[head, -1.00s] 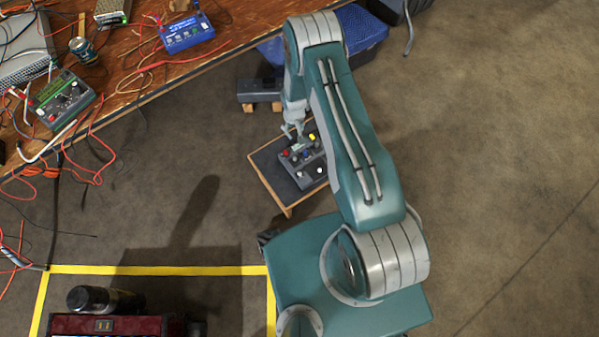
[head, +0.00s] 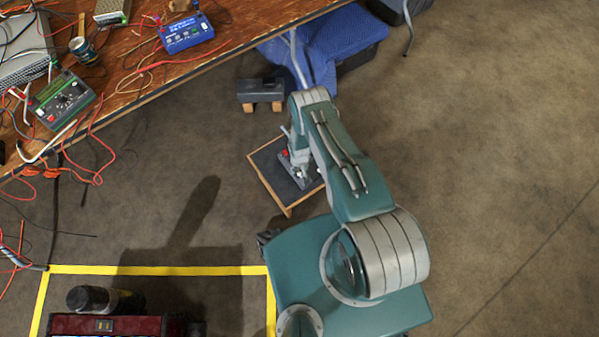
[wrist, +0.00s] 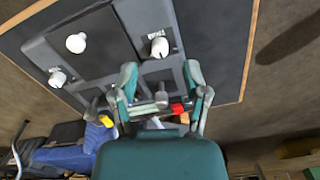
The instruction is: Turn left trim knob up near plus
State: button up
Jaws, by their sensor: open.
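The dark grey control panel (wrist: 100,45) lies on a dark board and carries white knobs. One white knob (wrist: 76,43) is at the upper left, another (wrist: 57,79) is lower left, and a third (wrist: 160,47) stands beside a small label. I cannot tell which is the left trim knob, and the labels are unreadable. My gripper (wrist: 161,78) is open over the panel, its fingers apart, with the third knob beyond the tips. A grey knob (wrist: 162,98) and a red part (wrist: 178,108) show between the fingers. In the head view my arm hides much of the panel (head: 312,183).
The board (head: 268,165) has a wooden edge and sits low on the floor. A dark box (head: 260,89) on wooden blocks is behind it. The cable-strewn workbench (head: 130,90) is at the upper left. Open floor lies to the right.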

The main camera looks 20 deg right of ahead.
aim_at(300, 173)
jog(key=shift+f, duration=1.85)
jog(key=shift+c, duration=0.3)
grip_shut()
